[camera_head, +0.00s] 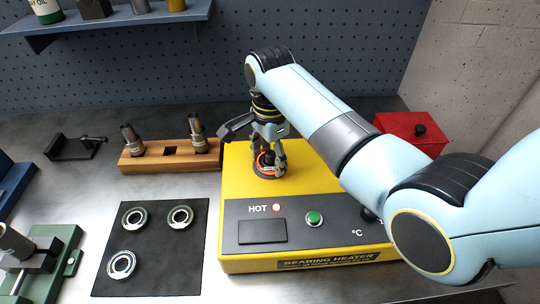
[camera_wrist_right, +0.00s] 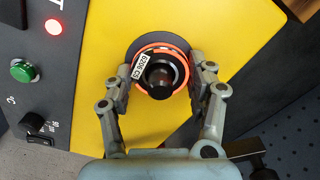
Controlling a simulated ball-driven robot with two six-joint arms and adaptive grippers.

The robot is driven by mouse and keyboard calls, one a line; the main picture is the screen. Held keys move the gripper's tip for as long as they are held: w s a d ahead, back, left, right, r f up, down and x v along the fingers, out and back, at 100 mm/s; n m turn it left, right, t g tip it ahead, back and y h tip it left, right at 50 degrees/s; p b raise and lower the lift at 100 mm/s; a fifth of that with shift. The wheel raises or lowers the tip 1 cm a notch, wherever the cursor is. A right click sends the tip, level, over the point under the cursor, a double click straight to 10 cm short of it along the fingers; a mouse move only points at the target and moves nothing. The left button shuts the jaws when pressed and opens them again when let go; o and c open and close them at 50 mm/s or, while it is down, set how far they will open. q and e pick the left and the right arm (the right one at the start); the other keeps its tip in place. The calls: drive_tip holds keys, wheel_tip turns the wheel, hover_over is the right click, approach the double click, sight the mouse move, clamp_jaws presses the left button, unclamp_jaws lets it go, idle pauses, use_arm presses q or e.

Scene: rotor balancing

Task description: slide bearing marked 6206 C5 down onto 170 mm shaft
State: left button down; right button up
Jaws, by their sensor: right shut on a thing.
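A bearing (camera_wrist_right: 181,57) with an orange-lit ring and a small white tag sits around the dark post of the yellow heater (camera_wrist_right: 108,30). In the head view the bearing (camera_head: 267,172) shows below my right gripper (camera_head: 269,158). My right gripper (camera_wrist_right: 160,72) points down, its two fingers shut on opposite sides of the bearing. A grey shaft (camera_head: 14,242) stands in a green vise (camera_head: 68,240) at the left edge, partly cut off; its length cannot be read. My left gripper is out of view.
Three bearings lie on a black mat (camera_head: 155,270). A wooden block (camera_head: 170,160) holds two grey tool-like pieces. A red box (camera_head: 410,128) stands right of the heater. The heater's HOT lamp (camera_head: 276,208) is lit red. A shelf (camera_head: 120,22) hangs at the back.

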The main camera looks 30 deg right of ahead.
wheel_tip(320, 180, up, 2)
drive_tip(key=shift+w+r+p, duration=0.1)
drive_tip(key=shift+r+p, duration=0.1)
drive_tip(key=shift+p, duration=0.45)
drive_tip(key=shift+r, duration=1.7)
